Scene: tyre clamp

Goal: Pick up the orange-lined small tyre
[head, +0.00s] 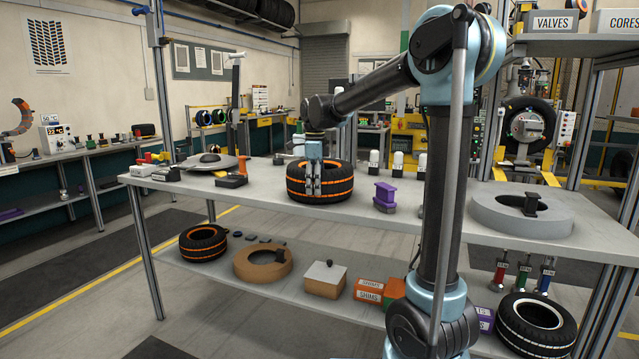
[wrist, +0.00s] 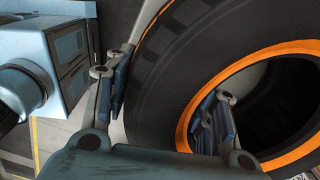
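An orange-lined black tyre (head: 338,186) lies flat on the grey workbench in the head view; it fills the right of the wrist view (wrist: 160,75). My gripper (head: 313,182) points down at its near left wall. In the wrist view my gripper (wrist: 165,85) straddles the tyre wall: one finger is outside along the tread, the other inside the hole by the orange ring. The fingers are apart with the wall between them; I cannot tell whether both pads press on it. A second orange-lined tyre (head: 203,243), which looks smaller, lies on the lower shelf.
A white-lined tyre (head: 536,326) lies on the lower shelf. Bare bench lies in front of the tyre.

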